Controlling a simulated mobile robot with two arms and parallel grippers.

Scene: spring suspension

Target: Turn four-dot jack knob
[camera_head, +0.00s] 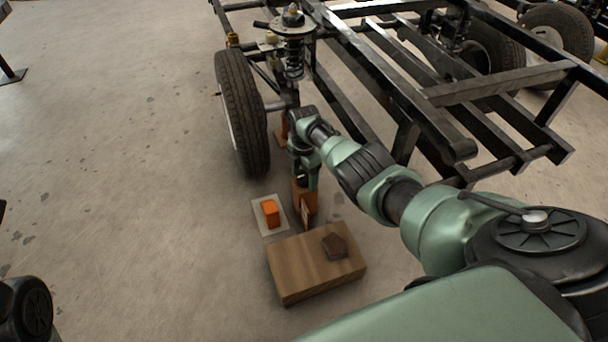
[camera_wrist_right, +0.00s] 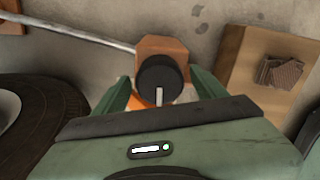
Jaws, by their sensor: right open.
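In the right wrist view a round black knob (camera_wrist_right: 160,75) with a pale bar at its near edge sits in front of an orange-brown block (camera_wrist_right: 162,48). My right gripper (camera_wrist_right: 160,82) is open, with one green finger on each side of the knob; I cannot tell whether they touch it. In the head view my right gripper (camera_head: 304,180) points down at an orange-brown jack body (camera_head: 308,200) beside the wheel, hiding its upper part and the knob. No dots can be made out. My left gripper is out of view.
A wooden box (camera_head: 300,280) with a dark flat piece (camera_head: 334,245) on top stands just in front. An orange block (camera_head: 270,212) lies on a pale plate (camera_head: 262,227). The tyre (camera_head: 242,110), spring (camera_head: 293,62) and black frame (camera_head: 400,90) are close behind.

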